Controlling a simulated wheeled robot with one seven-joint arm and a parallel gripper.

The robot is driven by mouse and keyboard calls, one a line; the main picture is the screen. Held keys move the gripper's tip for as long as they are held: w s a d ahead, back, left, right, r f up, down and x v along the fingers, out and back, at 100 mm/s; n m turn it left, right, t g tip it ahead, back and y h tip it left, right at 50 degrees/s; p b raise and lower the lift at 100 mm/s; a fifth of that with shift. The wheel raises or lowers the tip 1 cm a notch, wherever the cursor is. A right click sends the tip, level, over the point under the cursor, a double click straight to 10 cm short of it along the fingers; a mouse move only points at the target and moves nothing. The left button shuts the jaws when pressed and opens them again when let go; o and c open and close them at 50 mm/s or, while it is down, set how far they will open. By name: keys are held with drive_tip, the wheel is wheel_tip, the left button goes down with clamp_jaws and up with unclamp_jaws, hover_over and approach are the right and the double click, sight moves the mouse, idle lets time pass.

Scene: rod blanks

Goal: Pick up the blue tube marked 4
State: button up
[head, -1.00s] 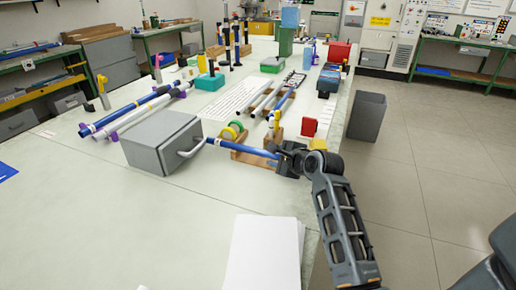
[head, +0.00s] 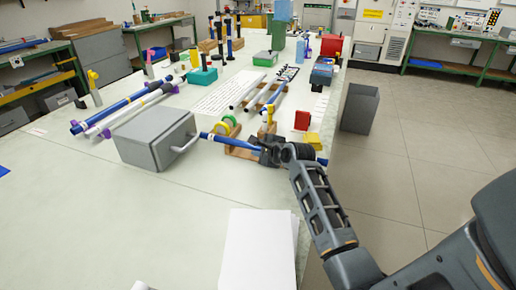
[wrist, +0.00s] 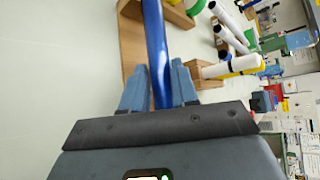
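The blue tube (head: 247,147) lies across a wooden stand on the bench, with its left end by the grey box handle. Its right end shows just past my gripper. It also shows in the wrist view (wrist: 156,45), running between my two fingers. My gripper (head: 268,150) is at the tube's right part, over the stand. I cannot read a mark on the tube.
A grey box (head: 150,145) with a handle stands left of the tube. A green ring (head: 225,127) and a yellow ring stand by the stand. A red block (head: 302,120) and a yellow block (head: 312,140) are to the right. White paper (head: 258,250) lies in front.

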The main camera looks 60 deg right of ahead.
clamp_jaws()
drive_tip(key=shift+r, duration=0.1)
